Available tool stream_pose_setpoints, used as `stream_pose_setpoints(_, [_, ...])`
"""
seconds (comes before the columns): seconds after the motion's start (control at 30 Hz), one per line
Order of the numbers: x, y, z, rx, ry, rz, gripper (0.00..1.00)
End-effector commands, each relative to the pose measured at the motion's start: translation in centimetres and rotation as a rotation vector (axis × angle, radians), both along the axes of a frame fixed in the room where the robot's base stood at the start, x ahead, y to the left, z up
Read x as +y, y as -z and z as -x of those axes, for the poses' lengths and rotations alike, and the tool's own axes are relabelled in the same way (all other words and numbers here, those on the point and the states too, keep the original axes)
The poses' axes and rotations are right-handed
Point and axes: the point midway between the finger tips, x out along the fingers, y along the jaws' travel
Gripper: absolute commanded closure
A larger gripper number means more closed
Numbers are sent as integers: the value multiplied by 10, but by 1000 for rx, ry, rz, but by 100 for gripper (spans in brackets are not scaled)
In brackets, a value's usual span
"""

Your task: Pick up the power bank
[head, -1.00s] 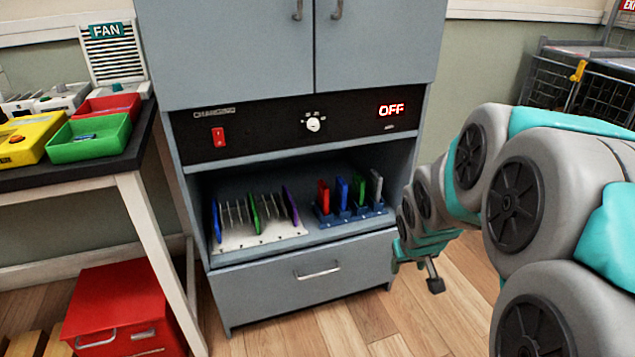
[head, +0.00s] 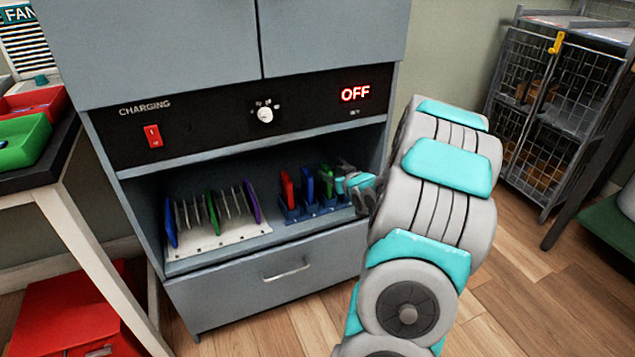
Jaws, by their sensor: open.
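A blue holder (head: 318,209) stands at the right of the cabinet's open bay. Upright slabs that look like power banks stand in it: a red one (head: 287,189), a blue one (head: 308,184) and a green one (head: 327,183). My gripper (head: 347,184) is inside the bay at the holder's right end, beside the green slab. Its jaws are open; they are small and partly merge with the things behind. The grey slab at the right end is hidden or cannot be told apart from my gripper.
A white rack (head: 222,240) with thin dividers and blue, green and purple slabs stands left in the bay. The bay's right wall is close to my arm. A closed drawer (head: 285,280) is below. A wire cage (head: 550,110) stands at the right.

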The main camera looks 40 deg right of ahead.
Motion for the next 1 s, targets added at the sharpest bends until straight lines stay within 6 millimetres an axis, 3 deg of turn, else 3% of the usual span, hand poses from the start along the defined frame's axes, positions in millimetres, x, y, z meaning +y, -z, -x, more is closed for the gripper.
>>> stream_pose_setpoints(0.33, [-2, 11, -26, 6, -2, -2, 41])
stream_pose_setpoints(0.63, [-8, 25, -61, 7, -1, -3, 41])
stream_pose_setpoints(0.9, [-9, 25, -65, 6, 0, -1, 41])
stream_pose_setpoints(1.0, [-9, 25, -65, 6, 0, -1, 50])
